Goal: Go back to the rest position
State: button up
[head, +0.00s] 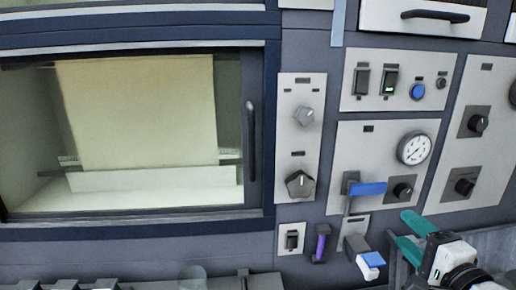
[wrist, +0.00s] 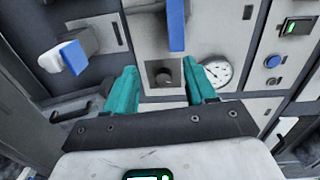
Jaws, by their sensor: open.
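My gripper (head: 410,236) shows at the lower right of the head view, with teal fingers in front of the control panel. In the wrist view my gripper (wrist: 163,88) has its two teal fingers spread wide with nothing between them. A black knob (wrist: 163,78) shows beyond the gap between the fingers. A blue-handled lever (head: 366,189) is on the panel, up and left of the gripper. A second lever with a blue and white end (head: 371,260) is just left of the fingers. Both levers also show in the wrist view.
A round gauge (head: 414,148) is above the gripper. A purple handle (head: 321,243) and a rocker switch (head: 291,240) are further left. Two large knobs (head: 300,184) sit beside the oven window (head: 140,130). A green-lit switch (head: 389,80) and a blue button (head: 417,91) are higher up.

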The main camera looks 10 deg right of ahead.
jog(key=s+a+f+n+g, duration=0.1)
jog(key=s+f+n+g, duration=0.35)
jog(key=f, duration=0.55)
jog(key=s+a+f+n+g, duration=0.25)
jog(key=s+f+n, duration=0.2)
jog(key=f, duration=0.55)
jog(key=s+a+f+n+g, duration=0.1)
jog(key=s+f+n+g, duration=0.3)
jog(key=s, duration=0.6)
jog(key=s+a+f+n+g, duration=0.2)
jog(key=s+f+g, duration=0.3)
jog(key=s+f, duration=0.4)
jog(key=shift+s+f+n, duration=0.25)
jog(key=shift+s+n, duration=0.55)
jog(key=shift+n, duration=0.1)
